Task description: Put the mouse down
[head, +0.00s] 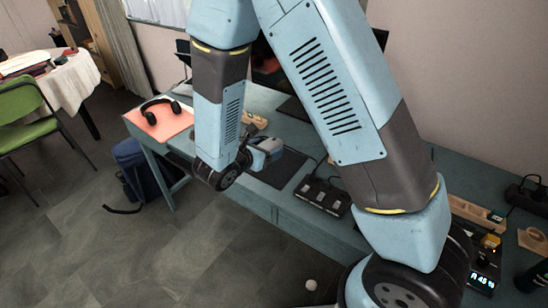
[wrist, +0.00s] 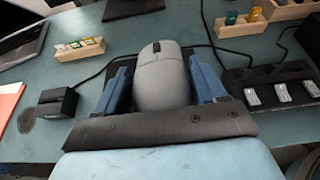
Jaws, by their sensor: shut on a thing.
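A grey computer mouse (wrist: 160,78) with a dark scroll wheel sits between the two blue fingers of my gripper (wrist: 160,85) in the wrist view. My gripper is shut on its sides. The mouse is over or on a dark mat (wrist: 212,65) on the blue-green desk (wrist: 25,145); I cannot tell whether it touches the mat. In the head view my gripper (head: 262,152) is over the dark mat (head: 278,172) near the desk's front edge, and my wrist hides most of the mouse.
In the wrist view, a black device with several light switches (wrist: 265,90) is right of the mat. A small black box (wrist: 58,102) and a wooden holder (wrist: 80,50) are left. Headphones (head: 160,108) lie on a red mat in the head view. A blue bag (head: 145,170) stands beside the desk.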

